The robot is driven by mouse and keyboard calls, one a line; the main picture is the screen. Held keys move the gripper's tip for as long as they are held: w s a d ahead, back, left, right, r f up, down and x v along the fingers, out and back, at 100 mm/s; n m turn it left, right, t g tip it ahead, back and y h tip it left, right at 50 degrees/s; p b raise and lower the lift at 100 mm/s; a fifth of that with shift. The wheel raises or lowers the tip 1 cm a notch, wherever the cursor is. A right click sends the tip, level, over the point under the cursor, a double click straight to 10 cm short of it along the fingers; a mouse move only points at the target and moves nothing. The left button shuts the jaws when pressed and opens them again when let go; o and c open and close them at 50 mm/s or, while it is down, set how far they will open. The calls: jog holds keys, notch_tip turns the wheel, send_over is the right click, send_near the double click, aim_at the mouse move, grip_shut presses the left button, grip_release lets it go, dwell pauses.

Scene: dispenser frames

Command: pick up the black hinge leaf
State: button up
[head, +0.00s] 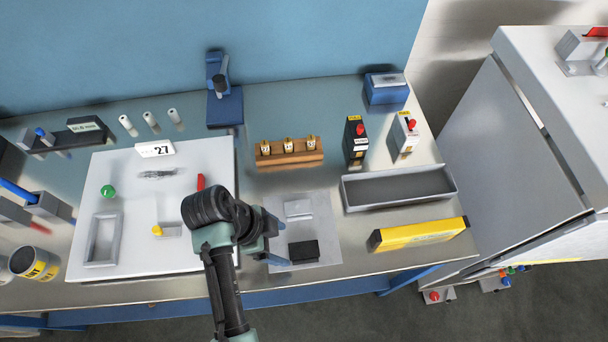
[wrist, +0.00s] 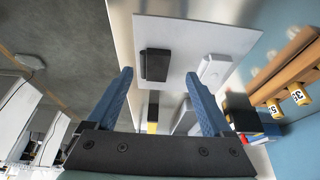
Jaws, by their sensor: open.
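The black hinge leaf (head: 303,251) lies flat on a light grey plate (head: 322,225), near its front edge. It also shows in the wrist view (wrist: 155,65) as a dark block, ahead of my fingers and between their lines. A pale grey piece (head: 298,209) lies behind it on the same plate, and this piece shows to its right in the wrist view (wrist: 214,70). My gripper (head: 278,241) is just left of the black leaf in the head view. In the wrist view its two blue fingers (wrist: 159,97) are spread wide with nothing between them. The gripper is apart from the leaf.
A wooden block with yellow-labelled pieces (head: 288,158) stands behind the plate. An empty grey tray (head: 398,188) and a yellow box (head: 418,235) lie to the right. A large white board (head: 135,195) with small parts lies left. The table's front edge is close.

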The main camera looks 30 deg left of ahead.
aim_at(295, 251)
jog(key=shift+p+x, duration=0.8)
jog(key=shift+x, duration=2.15)
jog(key=shift+s+d, duration=0.1)
jog(key=shift+s, duration=0.05)
grip_shut()
